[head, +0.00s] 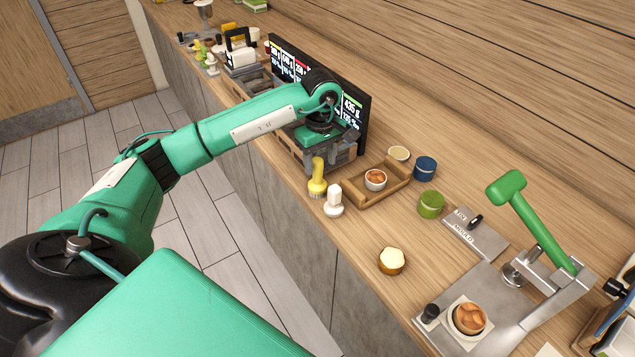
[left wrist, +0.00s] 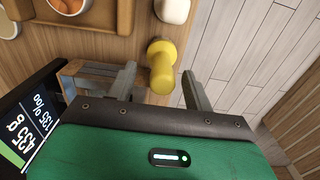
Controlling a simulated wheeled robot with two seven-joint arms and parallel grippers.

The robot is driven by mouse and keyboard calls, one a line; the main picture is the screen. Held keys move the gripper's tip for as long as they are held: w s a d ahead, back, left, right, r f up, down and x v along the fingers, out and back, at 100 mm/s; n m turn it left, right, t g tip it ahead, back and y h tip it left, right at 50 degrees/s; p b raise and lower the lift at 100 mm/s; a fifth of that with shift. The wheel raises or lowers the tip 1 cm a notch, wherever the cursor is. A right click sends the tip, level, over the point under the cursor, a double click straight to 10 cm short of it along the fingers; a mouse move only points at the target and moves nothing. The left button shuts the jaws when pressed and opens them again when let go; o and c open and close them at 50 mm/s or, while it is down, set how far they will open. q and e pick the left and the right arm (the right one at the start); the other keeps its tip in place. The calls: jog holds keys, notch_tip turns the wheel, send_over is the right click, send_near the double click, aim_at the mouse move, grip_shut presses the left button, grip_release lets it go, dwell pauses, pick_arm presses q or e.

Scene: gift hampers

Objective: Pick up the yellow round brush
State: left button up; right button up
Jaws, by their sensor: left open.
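The yellow round brush (head: 317,177) stands upright near the counter's front edge in the head view. In the left wrist view the yellow brush (left wrist: 162,66) lies between the two finger tips, its round end toward the top of the picture. My left gripper (head: 329,160) is open just behind and above the brush, partly hidden by its own arm. In the left wrist view the left gripper's fingers (left wrist: 160,82) are apart on either side of the brush, with a gap visible on each side. My right gripper is not in view.
A white brush (head: 334,200) stands right beside the yellow one. A wooden tray (head: 368,200) with a small bowl is close by. A display screen (head: 352,108) stands behind the gripper. A press with a green handle (head: 535,222) is at the right.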

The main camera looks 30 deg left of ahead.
aim_at(318, 174)
pick_arm(q)
jog(key=shift+a+f+p, duration=0.1)
jog(key=shift+f+p, duration=0.35)
jog(key=shift+f, duration=0.1)
jog(key=f, duration=0.1)
jog(key=f+p, duration=0.1)
jog(key=f, duration=0.1)
jog(key=shift+s+a+f+p, duration=0.1)
jog(key=shift+a+p, duration=0.15)
jog(key=shift+p, duration=0.05)
jog(key=shift+f, duration=0.5)
jog(key=c, duration=1.1)
